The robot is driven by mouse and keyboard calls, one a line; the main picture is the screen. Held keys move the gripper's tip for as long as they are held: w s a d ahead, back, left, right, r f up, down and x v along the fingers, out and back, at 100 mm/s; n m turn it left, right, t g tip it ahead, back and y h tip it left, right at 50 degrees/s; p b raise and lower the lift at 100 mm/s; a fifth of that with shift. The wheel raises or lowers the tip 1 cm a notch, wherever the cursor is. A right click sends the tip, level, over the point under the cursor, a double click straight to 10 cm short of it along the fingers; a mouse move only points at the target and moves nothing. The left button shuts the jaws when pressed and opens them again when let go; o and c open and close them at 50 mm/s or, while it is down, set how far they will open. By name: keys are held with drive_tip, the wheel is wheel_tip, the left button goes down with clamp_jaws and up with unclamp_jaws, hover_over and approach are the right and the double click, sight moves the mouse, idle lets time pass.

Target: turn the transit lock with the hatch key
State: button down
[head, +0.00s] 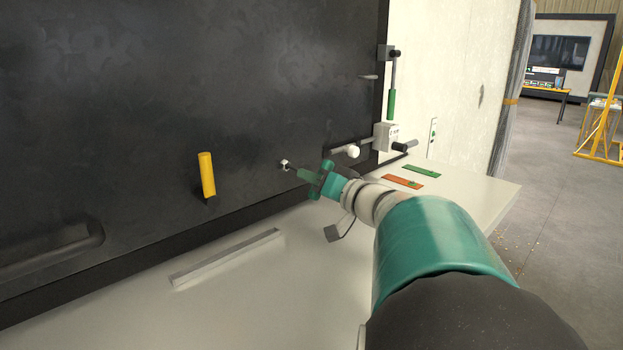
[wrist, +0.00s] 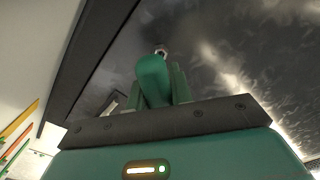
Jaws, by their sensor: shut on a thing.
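My gripper (head: 318,178) is shut on the green handle of the hatch key (head: 304,174), in front of the dark panel. The key points left at a small pale metal fitting, seemingly the transit lock (head: 284,165). In the wrist view the key's rounded green handle (wrist: 152,78) sits between the two green fingers of my gripper (wrist: 158,88). A bit of metal (wrist: 161,50) shows just beyond the handle, against the panel. The key's far end is at or very near the lock; I cannot tell whether it is seated.
A yellow handle (head: 207,175) sticks out of the panel at left. A pale bar (head: 228,257) lies on the white ledge. At right are a green-gripped lever (head: 391,103), a white knob (head: 352,151), and orange (head: 402,182) and green (head: 422,171) strips.

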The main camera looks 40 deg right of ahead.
drive_tip(key=n, duration=0.3)
drive_tip(key=shift+n, duration=0.4)
drive_tip(key=n, duration=0.3)
drive_tip(key=shift+d+n, duration=0.1)
drive_tip(key=shift+n, duration=0.2)
drive_tip(key=n, duration=0.5)
drive_tip(key=shift+n, duration=0.4)
drive_tip(key=shift+s+d, duration=0.15)
drive_tip(key=shift+s, duration=1.9)
